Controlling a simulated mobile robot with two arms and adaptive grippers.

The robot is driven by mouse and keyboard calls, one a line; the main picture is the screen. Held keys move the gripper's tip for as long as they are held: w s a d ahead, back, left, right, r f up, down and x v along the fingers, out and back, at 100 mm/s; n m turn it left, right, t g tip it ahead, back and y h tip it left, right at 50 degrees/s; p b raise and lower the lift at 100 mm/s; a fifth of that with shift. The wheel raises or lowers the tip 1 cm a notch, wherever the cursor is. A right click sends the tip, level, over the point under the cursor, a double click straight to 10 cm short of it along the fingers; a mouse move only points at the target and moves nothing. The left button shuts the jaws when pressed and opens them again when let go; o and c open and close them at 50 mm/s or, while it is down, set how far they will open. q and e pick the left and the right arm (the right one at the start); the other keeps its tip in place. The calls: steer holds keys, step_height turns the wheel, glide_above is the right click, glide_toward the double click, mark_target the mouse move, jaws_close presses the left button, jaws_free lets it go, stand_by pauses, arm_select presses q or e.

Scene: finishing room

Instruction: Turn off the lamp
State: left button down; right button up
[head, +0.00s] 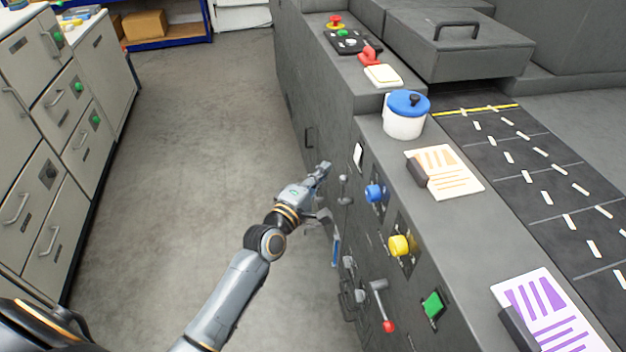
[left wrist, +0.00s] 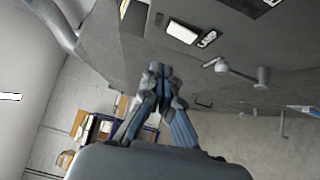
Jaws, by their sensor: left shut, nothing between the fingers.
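I cannot pick out a lamp for certain in either view. The front of the dark grey machine carries a white rectangular plate or switch (head: 358,154), a small grey lever (head: 344,187), a blue knob (head: 375,193), a yellow knob (head: 399,246) and a green button (head: 433,305). My left gripper (head: 325,166) is shut and empty, its tips beside the machine front, left of the white plate. The left wrist view shows the shut fingertips (left wrist: 160,69) below the white plate (left wrist: 183,32); I cannot tell whether they touch the machine.
A red-tipped lever (head: 382,308) sits low on the machine front. A white pot with a blue lid (head: 405,115) and cards stand on its top. Grey drawer cabinets (head: 50,130) line the left side. The floor (head: 200,130) between is clear.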

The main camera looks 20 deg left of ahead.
arm_select(q)
steer(key=s+a+f+m+g+y, duration=0.1)
steer(key=s+f+m+g, duration=0.35)
steer(key=f, duration=0.85)
steer(key=s+f+m+g, duration=0.2)
steer(key=s+f, duration=0.6)
steer(key=f, duration=0.4)
steer(key=s+a+f+m+g+y, duration=0.1)
steer(key=s+f+m+g, duration=0.2)
steer(key=s+f, duration=0.7)
steer(key=s+f+m+g, duration=0.2)
steer(key=s+f, duration=0.4)
steer(key=s, duration=0.4)
steer(key=s+a+f+m+g+y, duration=0.1)
steer(key=s+f+m+g, duration=0.2)
steer(key=s+f, duration=0.4)
steer(key=s+a+f+m+g, duration=0.1)
steer(key=s+f+m, duration=0.3)
steer(key=s, duration=0.9)
step_height(320, 180, down, 4)
steer(key=shift+s+a+r+g+y, duration=0.15)
steer(key=shift+s+r+g+y, duration=0.15)
steer(key=shift+g, duration=0.55)
arm_select(e)
steer(key=shift+s+a, duration=0.15)
steer(key=shift+a, duration=0.05)
steer(key=shift+a, duration=0.1)
